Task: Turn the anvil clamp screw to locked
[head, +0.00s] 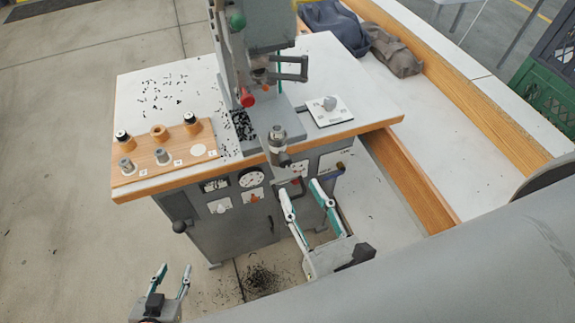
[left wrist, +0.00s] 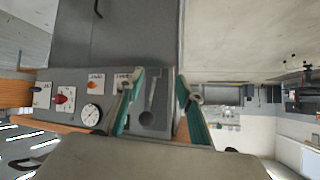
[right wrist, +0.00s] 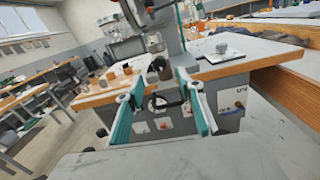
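A grey anvil post (head: 278,140) stands at the table's front edge below the press head, with a dark knob low on its front (head: 284,159). It also shows in the right wrist view (right wrist: 158,70). I cannot tell for sure which part is the clamp screw, nor read its setting. My right gripper (head: 302,186) is open and empty, in front of the cabinet and below the post; in the right wrist view a black handle (right wrist: 165,104) shows between its fingers. My left gripper (head: 174,268) is open and empty, low at the left, away from the post.
The press column (head: 262,30) rises behind the post. A gauge (head: 251,177) and switches are on the cabinet front.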

